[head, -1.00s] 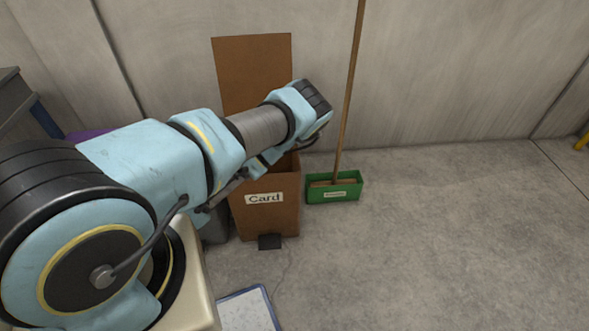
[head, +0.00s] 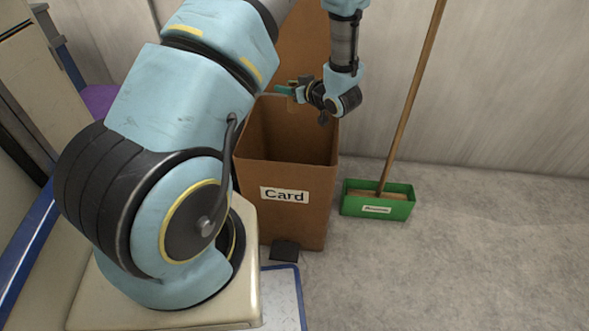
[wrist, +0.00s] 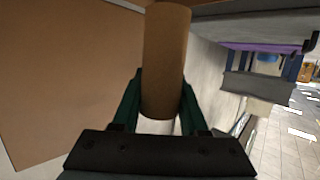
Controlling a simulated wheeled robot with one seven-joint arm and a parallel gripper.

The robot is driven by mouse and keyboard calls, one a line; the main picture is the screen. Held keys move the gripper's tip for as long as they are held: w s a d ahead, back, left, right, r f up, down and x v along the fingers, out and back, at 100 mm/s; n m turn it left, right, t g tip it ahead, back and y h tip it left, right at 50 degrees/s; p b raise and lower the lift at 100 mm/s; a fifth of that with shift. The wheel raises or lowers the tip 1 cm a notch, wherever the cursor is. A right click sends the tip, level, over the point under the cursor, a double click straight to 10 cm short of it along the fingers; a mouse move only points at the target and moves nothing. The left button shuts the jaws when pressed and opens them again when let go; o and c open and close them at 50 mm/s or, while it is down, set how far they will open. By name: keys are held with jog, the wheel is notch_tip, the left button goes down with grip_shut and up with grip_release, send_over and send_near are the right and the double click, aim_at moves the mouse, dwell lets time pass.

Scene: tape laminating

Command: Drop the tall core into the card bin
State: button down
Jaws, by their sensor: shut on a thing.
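The tall core (wrist: 166,55) is a plain brown cardboard tube. In the wrist view it stands between the two green fingers of my gripper (wrist: 162,85), which is shut on it. In the head view my gripper (head: 286,90) is at the back of the card bin (head: 285,225), around rim height, with its fingers pointing left. I cannot clearly make out the core there. The card bin is a tall brown box labelled "Card", with its lid (head: 303,50) raised at the back and its top open. The part of the inside that shows looks empty.
A green tray (head: 377,207) holding a broom (head: 408,110) stands right of the bin, its handle leaning up by the wall. A black pedal (head: 285,250) sticks out at the bin's foot. A blue-edged white panel (head: 283,290) lies in front. Floor at right is clear.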

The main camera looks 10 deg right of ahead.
jog(key=f+b, duration=0.1)
jog(key=b, duration=0.1)
jog(key=w+f+b, duration=0.1)
jog(key=f, duration=0.1)
jog(key=w+d+f+b, duration=0.1)
jog(key=f+b, duration=0.1)
jog(key=shift+b, duration=0.3)
jog(key=shift+c, duration=1.8)
grip_release()
jog(key=shift+s+d+r, duration=0.1)
jog(key=p+v, duration=0.1)
jog(key=v, duration=0.9)
jog(key=shift+s+d, duration=0.2)
